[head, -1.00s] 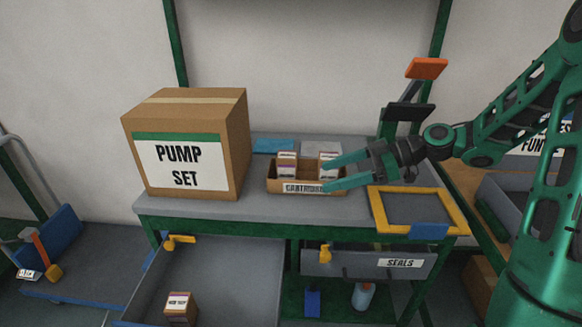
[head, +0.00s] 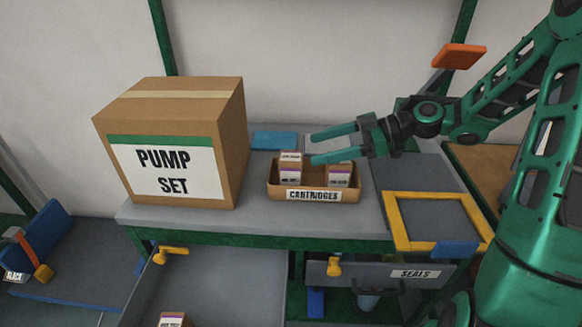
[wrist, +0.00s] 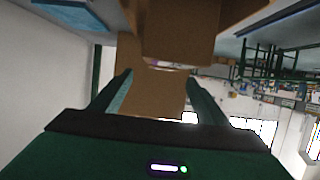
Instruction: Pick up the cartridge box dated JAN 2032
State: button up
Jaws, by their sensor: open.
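The brown tray labelled CARTRIDGES (head: 315,194) sits on the grey bench. A cartridge box (head: 290,168) with a white and purple label stands in its left part, and another cartridge box (head: 339,176) stands in its right part. Their dates are too small to read. A further small box (head: 173,319) is partly visible in the open drawer at the lower left. My gripper (head: 311,149) is open and empty, above the back of the tray, its fingers pointing left. In the wrist view its two fingers (wrist: 158,86) are apart, with brown surfaces beyond; I cannot tell which object these are.
A large PUMP SET carton (head: 170,160) stands on the bench left of the tray. A blue flat item (head: 273,140) lies behind the tray. A yellow frame (head: 392,222) lies at the right. The SEALS drawer (head: 385,271) is below the bench edge.

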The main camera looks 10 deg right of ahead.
aim_at(294, 156)
jog(key=x, duration=0.3)
jog(key=shift+w+a+f, duration=0.15)
jog(key=shift+a+f, duration=0.1)
jog(key=shift+s+x, duration=0.15)
jog(key=shift+x, duration=1.15)
jog(key=shift+s+x, duration=0.15)
jog(key=shift+x, duration=1.15)
jog(key=c, duration=1.2)
